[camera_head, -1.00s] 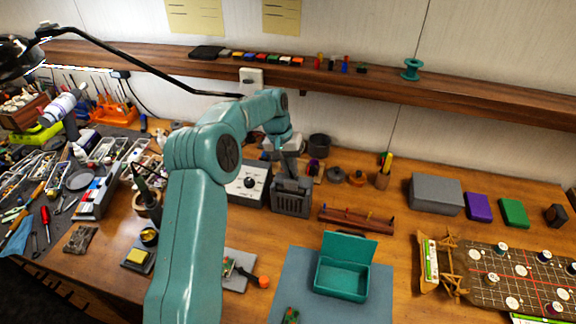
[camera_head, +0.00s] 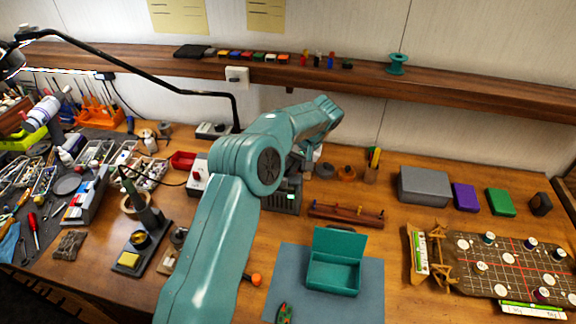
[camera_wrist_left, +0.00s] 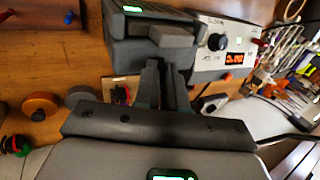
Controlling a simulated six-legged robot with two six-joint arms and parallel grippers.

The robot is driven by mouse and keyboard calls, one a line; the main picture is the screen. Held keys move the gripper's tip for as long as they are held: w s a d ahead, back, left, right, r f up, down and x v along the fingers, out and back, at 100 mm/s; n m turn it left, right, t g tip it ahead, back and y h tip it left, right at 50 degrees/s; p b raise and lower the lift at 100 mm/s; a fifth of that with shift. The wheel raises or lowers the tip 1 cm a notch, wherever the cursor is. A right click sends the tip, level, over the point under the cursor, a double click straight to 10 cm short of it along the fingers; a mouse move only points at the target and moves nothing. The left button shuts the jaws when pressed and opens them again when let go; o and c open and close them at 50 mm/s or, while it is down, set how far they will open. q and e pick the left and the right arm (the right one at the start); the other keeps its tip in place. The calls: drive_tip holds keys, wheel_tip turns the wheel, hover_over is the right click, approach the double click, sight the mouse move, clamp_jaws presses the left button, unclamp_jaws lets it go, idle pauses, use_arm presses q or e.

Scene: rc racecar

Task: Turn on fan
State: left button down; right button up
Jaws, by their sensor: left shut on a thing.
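The fan is a dark grey box (camera_head: 280,201) on the bench, with a small green light lit on its front; my arm hides part of it. In the left wrist view the fan (camera_wrist_left: 130,52) is at the top, with a green light at its edge. A lighter grey block (camera_wrist_left: 171,37) sits on its side. My left gripper (camera_head: 297,166) is behind my arm in the head view. In the wrist view its fingers (camera_wrist_left: 164,66) are nearly together with their tips at the grey block, shut on it. The exact contact is hard to see. My right gripper is not in view.
A white control unit (camera_wrist_left: 222,45) with a black knob and lit orange display stands beside the fan. A wooden rack (camera_head: 346,215) and an open teal box (camera_head: 334,276) on a blue mat are in front. A shelf (camera_head: 440,85) runs above.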

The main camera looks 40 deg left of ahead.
use_arm(q)
drive_tip(key=shift+f, duration=0.15)
idle(0.3)
drive_tip(key=c, duration=1.5)
unclamp_jaws()
drive_tip(key=v, duration=1.2)
drive_tip(key=shift+w+f, duration=0.1)
drive_tip(key=shift+w, duration=0.1)
